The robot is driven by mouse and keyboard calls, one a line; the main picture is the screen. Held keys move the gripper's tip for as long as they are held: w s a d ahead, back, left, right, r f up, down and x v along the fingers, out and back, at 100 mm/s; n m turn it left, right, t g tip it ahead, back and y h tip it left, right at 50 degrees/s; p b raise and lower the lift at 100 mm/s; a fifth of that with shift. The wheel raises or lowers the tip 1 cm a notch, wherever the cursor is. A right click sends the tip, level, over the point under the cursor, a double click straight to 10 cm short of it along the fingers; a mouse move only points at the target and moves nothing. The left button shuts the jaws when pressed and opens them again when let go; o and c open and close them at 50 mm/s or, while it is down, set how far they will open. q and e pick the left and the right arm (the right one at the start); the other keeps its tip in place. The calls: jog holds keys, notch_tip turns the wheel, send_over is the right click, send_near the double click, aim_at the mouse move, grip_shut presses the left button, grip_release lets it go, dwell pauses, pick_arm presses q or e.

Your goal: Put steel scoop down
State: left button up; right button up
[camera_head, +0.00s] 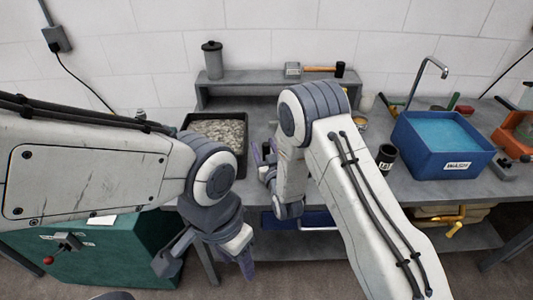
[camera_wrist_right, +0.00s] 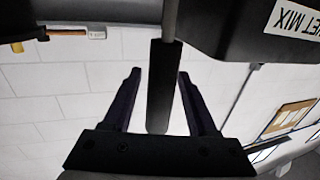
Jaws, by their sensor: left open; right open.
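In the right wrist view, a dark handle with a grey rod, likely the steel scoop (camera_wrist_right: 163,90), lies between the two fingers of my right gripper (camera_wrist_right: 158,74). The fingers are open, with gaps on both sides of the handle. In the head view my right gripper (camera_head: 265,163) is over the bench beside the gravel tray, partly hidden by its own wrist; I cannot make out the scoop there. My left gripper (camera_head: 207,260) is open and empty, low in front of the bench.
A black tray (camera_head: 241,160) of gravel stands on the bench; a "WET MIX" label (camera_wrist_right: 293,18) shows in the wrist view. A shelf (camera_head: 255,88) at the back holds a hammer (camera_head: 315,69) and a grey canister (camera_head: 212,60). A blue wash tub (camera_head: 440,160) and a dark cup (camera_head: 386,158) are at right.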

jog(key=b+v, duration=0.4)
jog(key=v, duration=0.8)
jog(key=s+a+n+g, duration=0.2)
jog(key=s+a+g, duration=0.4)
jog(key=s+g, duration=0.3)
jog(key=s+d+r+n+g+h, duration=0.1)
jog(key=s+d+g, duration=0.3)
jog(key=s, duration=0.5)
jog(key=s+d+r+n+g+h, duration=0.1)
jog(key=s+d+r+g+h, duration=0.1)
jog(key=s, duration=0.8)
notch_tip(320, 180, up, 2)
jog(key=shift+d+r+g+h, duration=0.2)
jog(key=shift+d+g+h, duration=0.1)
jog(key=shift+d+g, duration=0.75)
jog(key=shift+o, duration=0.4)
jog(key=shift+a, duration=0.2)
